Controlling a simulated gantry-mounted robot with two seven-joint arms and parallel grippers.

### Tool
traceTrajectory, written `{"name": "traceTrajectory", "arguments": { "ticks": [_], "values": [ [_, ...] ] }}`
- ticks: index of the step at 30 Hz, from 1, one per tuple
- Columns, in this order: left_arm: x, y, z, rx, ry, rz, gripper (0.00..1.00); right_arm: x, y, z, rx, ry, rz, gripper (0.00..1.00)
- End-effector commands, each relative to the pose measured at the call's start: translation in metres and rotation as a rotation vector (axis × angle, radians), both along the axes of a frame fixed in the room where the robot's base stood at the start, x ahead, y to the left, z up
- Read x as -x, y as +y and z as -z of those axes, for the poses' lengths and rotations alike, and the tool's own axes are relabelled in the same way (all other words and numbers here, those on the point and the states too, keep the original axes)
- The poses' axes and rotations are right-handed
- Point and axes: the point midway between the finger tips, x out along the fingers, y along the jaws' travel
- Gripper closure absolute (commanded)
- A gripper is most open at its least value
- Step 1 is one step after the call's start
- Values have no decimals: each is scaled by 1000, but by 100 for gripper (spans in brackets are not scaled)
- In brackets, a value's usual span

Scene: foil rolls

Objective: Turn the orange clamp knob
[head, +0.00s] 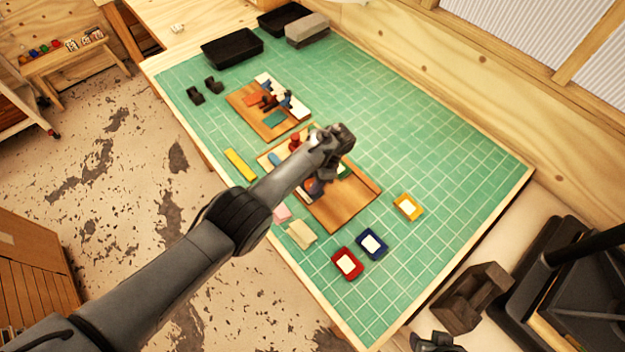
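My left arm reaches in from the lower left over the nearer wooden board (350,203). My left gripper (343,135) is above the far part of this board, and its fingers are too small and dark to tell open from shut. The arm covers much of the board. A small dark part with some orange (317,187) shows at the arm's lower right edge; I cannot tell whether it is the clamp knob. A red upright part (295,141) shows on the arm's other side. A dark piece at the bottom edge (435,343) looks like my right gripper, mostly cut off.
A second wooden board (246,108) with small parts lies farther back on the green mat (430,150). A black tray (232,48) stands at the back. The mat's right side is clear.

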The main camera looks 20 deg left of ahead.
Motion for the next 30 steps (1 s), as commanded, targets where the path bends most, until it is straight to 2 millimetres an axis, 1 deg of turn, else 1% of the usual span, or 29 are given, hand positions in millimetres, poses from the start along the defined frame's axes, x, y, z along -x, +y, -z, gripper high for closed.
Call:
{"name": "traceTrajectory", "arguments": {
  "ticks": [1,3,11,16,20,30],
  "values": [
    [0,0,0,0,0,0,47,0,0,0,1,0,-1,57],
    [0,0,0,0,0,0,36,0,-1,0,3,0,-2,57],
    [0,0,0,0,0,1,36,0,-2,0,9,0,-6,57],
    [-2,-2,-8,0,-1,1,36,0,-2,-3,9,0,-6,57],
    [-6,-7,-24,1,-2,2,36,0,-2,-8,9,0,-5,57],
    [-20,-24,-76,0,-1,1,36,0,0,-17,2,0,-1,57]
  ]
}}
